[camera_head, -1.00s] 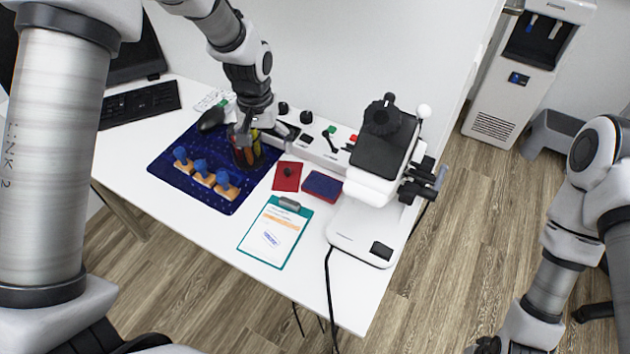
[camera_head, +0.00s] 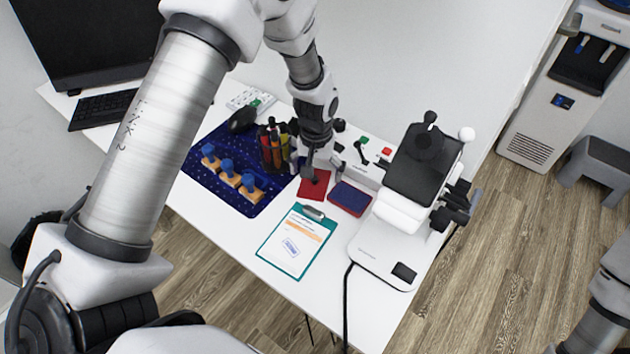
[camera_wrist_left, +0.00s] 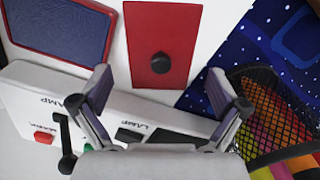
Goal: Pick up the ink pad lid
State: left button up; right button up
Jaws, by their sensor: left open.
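The ink pad lid (camera_head: 313,190) is a flat red plate with a black knob, lying on the white table. It also shows whole in the left wrist view (camera_wrist_left: 160,24), with its knob near the middle. The ink pad (camera_head: 350,198), blue with a red rim, lies just right of it in the head view. My left gripper (camera_head: 316,171) is over the lid's far edge in the head view and partly covers it. In the wrist view its two fingers (camera_wrist_left: 161,88) are spread apart, with nothing between them. My right gripper is out of view.
A black mesh pen cup (camera_head: 272,150) stands close to the left gripper. Wooden stamps (camera_head: 228,180) stand on the blue mat (camera_head: 205,190). A clipboard (camera_head: 290,262) lies in front of the lid. A white stamping machine (camera_head: 385,250) stands to the right, and a lamp switch panel (camera_wrist_left: 130,112) lies behind.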

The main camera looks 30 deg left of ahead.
pick_arm(q)
jog(key=shift+s+d+r, duration=0.1)
jog(key=shift+s+d, duration=0.05)
jog(key=c, duration=0.9)
grip_shut()
